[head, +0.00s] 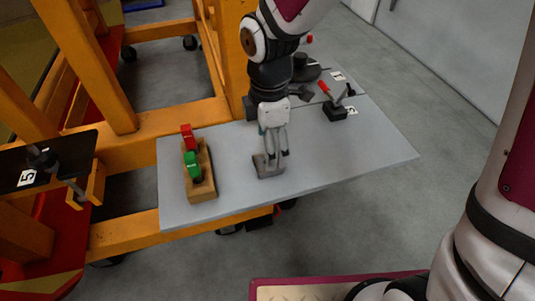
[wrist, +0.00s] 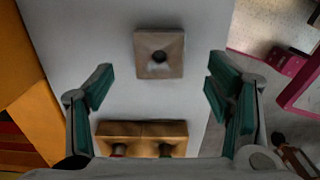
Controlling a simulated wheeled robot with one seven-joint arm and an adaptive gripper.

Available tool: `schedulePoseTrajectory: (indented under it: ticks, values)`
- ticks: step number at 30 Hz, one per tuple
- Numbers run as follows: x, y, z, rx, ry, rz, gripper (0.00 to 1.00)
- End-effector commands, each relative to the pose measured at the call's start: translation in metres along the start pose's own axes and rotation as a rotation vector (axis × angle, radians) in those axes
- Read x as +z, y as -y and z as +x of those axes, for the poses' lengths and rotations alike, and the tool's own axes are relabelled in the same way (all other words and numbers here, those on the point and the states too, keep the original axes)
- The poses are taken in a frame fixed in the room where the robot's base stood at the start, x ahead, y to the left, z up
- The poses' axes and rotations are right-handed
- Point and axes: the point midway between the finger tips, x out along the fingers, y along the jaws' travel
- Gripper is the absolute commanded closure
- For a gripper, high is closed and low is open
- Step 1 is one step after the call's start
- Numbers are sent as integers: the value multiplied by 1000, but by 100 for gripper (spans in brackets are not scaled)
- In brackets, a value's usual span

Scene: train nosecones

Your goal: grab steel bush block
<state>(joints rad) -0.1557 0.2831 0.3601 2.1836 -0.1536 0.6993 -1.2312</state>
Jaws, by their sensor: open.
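The steel bush block is a squat, grey-brown square block with a round hole in its top. In the head view the steel bush block (head: 263,171) sits on the grey table, partly hidden behind my gripper (head: 277,159). In the wrist view the block (wrist: 171,42) lies at upper middle, beyond the fingertips and centred between them. My gripper (wrist: 160,85) points down above the block with its green-padded fingers spread wide, and nothing is between them. I cannot tell its exact height above the block.
A wooden holder (head: 202,186) with a red and a green piece stands on the grey table (head: 330,158) to the left. It also shows in the wrist view (wrist: 142,130). A red-handled clamp (head: 335,111) stands at the back right. The table's right part is clear.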

Motion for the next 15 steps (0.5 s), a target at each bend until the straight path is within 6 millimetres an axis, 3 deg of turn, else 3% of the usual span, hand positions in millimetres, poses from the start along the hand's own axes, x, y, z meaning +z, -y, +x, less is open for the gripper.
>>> schedulePoseTrajectory:
  ticks: [15]
  values:
    - [-3,-1,53,0,0,0,27]
